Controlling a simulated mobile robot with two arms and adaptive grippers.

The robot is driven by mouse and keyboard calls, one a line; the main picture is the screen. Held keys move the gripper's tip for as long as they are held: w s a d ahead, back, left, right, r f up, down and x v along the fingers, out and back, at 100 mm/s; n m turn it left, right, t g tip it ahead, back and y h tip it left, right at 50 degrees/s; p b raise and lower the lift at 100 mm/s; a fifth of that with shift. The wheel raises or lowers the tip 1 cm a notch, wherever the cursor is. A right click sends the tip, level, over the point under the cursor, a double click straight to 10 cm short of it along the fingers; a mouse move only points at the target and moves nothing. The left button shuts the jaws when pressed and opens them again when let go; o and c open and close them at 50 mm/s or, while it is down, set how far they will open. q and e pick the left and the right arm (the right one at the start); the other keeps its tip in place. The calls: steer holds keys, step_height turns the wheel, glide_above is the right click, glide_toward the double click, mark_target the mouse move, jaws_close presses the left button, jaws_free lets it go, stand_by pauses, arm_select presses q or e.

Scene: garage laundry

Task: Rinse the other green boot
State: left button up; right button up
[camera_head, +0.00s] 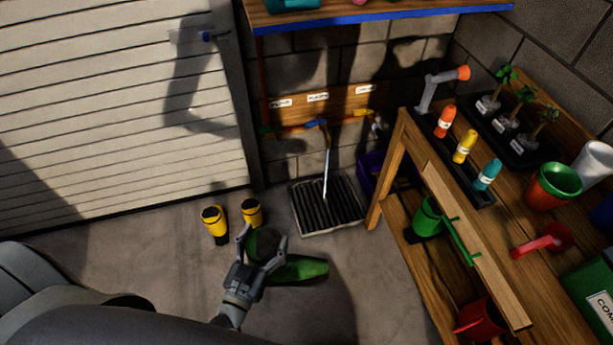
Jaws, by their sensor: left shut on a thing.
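A green boot (301,269) lies on its side low over or on the concrete floor, its dark opening toward my left gripper (264,238). My left gripper is shut on the boot at the opening, and its fingers hide part of it. I cannot tell if the boot touches the floor. A floor grate (345,207) lies beyond it to the right. A thin pale stream (327,165), seemingly water, runs from the blue-handled tap (316,123) down onto the grate. My right gripper is not in view.
A wooden potting bench (440,185) with bottles, pots and plants is on the right. A purple container (371,172) is beside the grate. The floor between boot and grate is clear.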

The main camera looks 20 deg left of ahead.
mark_target(250, 254)
arm_select(q)
steer(key=shift+r, duration=0.15)
steer(key=shift+s+a+r+p, duration=0.3)
steer(key=shift+s+r+p, duration=0.45)
steer(key=shift+p, duration=0.3)
steer(key=shift+s+a+r+p, duration=0.3)
steer(key=shift+s+r+p, duration=0.3)
steer(key=shift+s+p, duration=0.2)
steer(key=shift+s+a+r+p, duration=0.25)
steer(key=shift+s+r+p, duration=0.4)
steer(key=shift+s, duration=0.15)
